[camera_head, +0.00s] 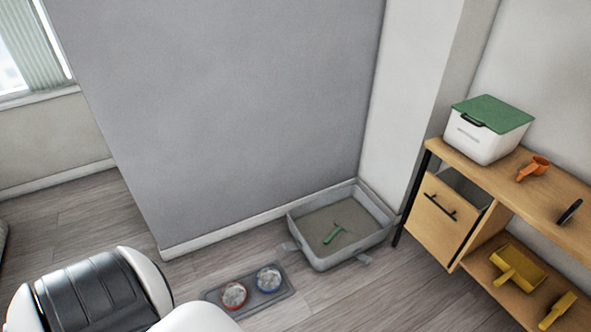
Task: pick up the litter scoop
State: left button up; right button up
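A small green litter scoop (332,235) lies on the litter inside a grey litter box (318,262). The box stands on the floor in the corner between the grey wall and the white pillar. The scoop's handle points down and left, and nothing covers it. Neither of my grippers is in view. Only white and black parts of my own body show at the lower left, well apart from the box.
A grey tray (286,294) with a red bowl (233,294) and a blue bowl (268,278) sits left of the box. A wooden shelf unit (430,222) at right holds a green-lidded bin (480,140), an orange scoop (533,168) and a yellow dustpan (517,268).

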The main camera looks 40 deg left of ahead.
aim_at(339, 229)
jog(key=u, duration=0.95)
jog(key=i+z, duration=0.1)
jog(key=i, duration=0.3)
jog(key=i+j+z, duration=0.15)
jog(key=i, duration=0.2)
